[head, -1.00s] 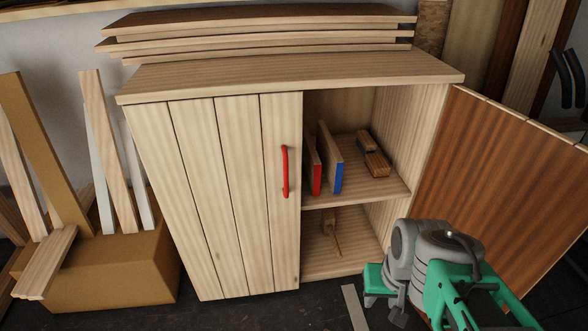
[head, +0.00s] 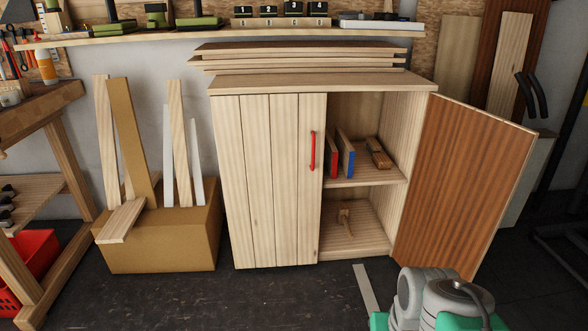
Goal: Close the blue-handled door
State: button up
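A pale wooden cabinet (head: 318,83) stands against the wall. Its right door (head: 462,175) is swung wide open to the right and shows a reddish-brown face. No blue handle shows on this face; the door's other face is hidden. The left door (head: 262,180) is shut and carries a red handle (head: 312,151). My gripper is not in view. Only grey and green parts of my arm show at the bottom right, in front of the open door's lower edge in the picture.
Inside the cabinet are a red-edged board (head: 333,160), a blue-edged board (head: 346,153), a wooden plane (head: 379,153) and a mallet (head: 344,220). A cardboard box (head: 160,245) with planks stands left. A pale strip (head: 366,289) lies on the dark floor. A workbench (head: 40,112) is far left.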

aim_at(470, 162)
jog(key=u, duration=0.4)
jog(key=k, duration=1.05)
jog(key=z, duration=0.8)
jog(key=i, duration=0.9)
jog(key=u, duration=0.05)
